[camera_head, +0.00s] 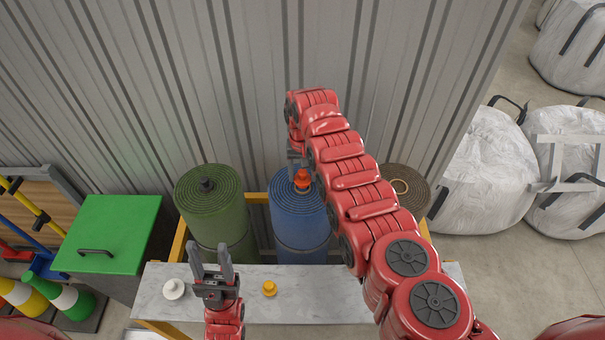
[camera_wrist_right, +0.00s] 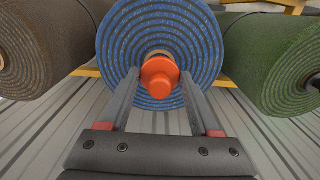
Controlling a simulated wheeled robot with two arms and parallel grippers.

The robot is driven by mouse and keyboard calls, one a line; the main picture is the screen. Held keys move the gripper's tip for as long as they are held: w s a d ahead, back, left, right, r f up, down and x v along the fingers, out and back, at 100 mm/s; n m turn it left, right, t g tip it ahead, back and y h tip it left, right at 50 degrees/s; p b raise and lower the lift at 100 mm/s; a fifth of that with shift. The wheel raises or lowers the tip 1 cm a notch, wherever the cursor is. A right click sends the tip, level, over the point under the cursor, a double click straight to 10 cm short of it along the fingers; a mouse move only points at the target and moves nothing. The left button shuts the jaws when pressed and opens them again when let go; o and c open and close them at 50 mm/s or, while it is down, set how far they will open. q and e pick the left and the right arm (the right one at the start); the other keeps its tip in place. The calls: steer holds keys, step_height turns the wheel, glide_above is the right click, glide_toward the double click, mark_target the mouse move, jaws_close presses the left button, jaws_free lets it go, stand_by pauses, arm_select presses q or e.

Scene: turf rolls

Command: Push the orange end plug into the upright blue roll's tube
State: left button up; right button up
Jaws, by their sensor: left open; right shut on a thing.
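The blue roll (camera_head: 301,222) stands upright in the middle of the rack, and its coiled top fills the centre of the right wrist view (camera_wrist_right: 115,62). The orange end plug (camera_head: 302,182) is at the centre of its top and shows in the right wrist view (camera_wrist_right: 158,82). A tan tube rim (camera_wrist_right: 160,54) peeks out beside the plug; how deep the plug sits is hidden. My right gripper (camera_wrist_right: 161,76) is shut on the orange plug, fingers on either side of its flange. My left gripper (camera_head: 210,254) is open and empty above the grey shelf.
A green roll (camera_head: 212,214) with a dark plug stands left, a brown roll (camera_head: 408,178) with an open tube right. A white plug (camera_head: 173,289) and a yellow plug (camera_head: 269,288) lie on the shelf (camera_head: 325,290). A corrugated wall (camera_head: 250,80) stands close behind.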

mark_target(303, 181)
stand_by(1.0)
steer(key=shift+f+b, duration=1.7)
steer(key=o, duration=1.4)
steer(key=shift+d+f, duration=0.1)
